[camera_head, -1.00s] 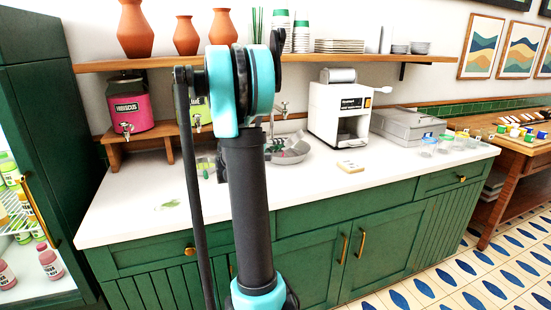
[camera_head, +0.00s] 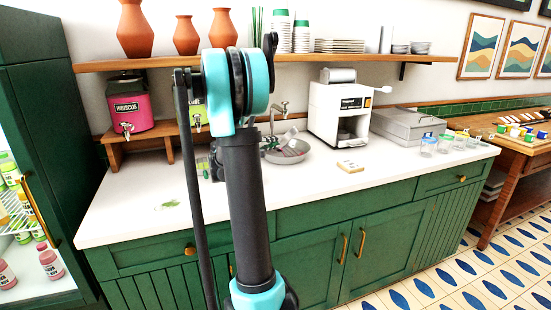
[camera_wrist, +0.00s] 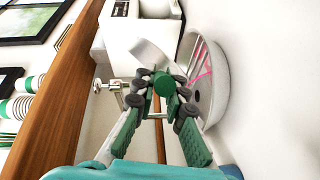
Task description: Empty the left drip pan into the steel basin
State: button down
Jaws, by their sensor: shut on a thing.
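My gripper (camera_wrist: 166,88) is shut on the drip pan (camera_wrist: 153,58), a pale grey piece past the fingertips in the wrist view. The drip pan is steeply tilted over the near side of the steel basin (camera_wrist: 221,88). Pink streaks show inside the basin. In the head view the basin (camera_head: 287,158) sits in the white counter under the tap, with the tilted pan (camera_head: 291,136) above it. My arm hides part of the gripper there, and the inside of the pan cannot be seen.
A pink hibiscus dispenser (camera_head: 130,104) and a green-labelled one (camera_head: 197,116) stand on a wooden riser. The tap (camera_head: 279,109) rises behind the basin. A white machine (camera_head: 340,112) stands right of it. A wooden shelf (camera_head: 330,60) runs above. The front counter is mostly clear.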

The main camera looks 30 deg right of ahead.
jog(key=shift+w+a+f+n+h, duration=0.1)
jog(key=shift+w+a+n+h, duration=0.25)
jog(key=shift+w+n, duration=0.3)
jog(key=shift+w+a+f+n+h, duration=0.1)
jog(key=shift+w+a+n+h, duration=0.1)
jog(key=shift+w+a+n, duration=0.35)
jog(key=shift+w+a+f+n+h, duration=0.1)
jog(key=shift+w+a+n+h, duration=0.15)
jog(key=shift+w+n, duration=0.5)
jog(key=shift+p, duration=0.35)
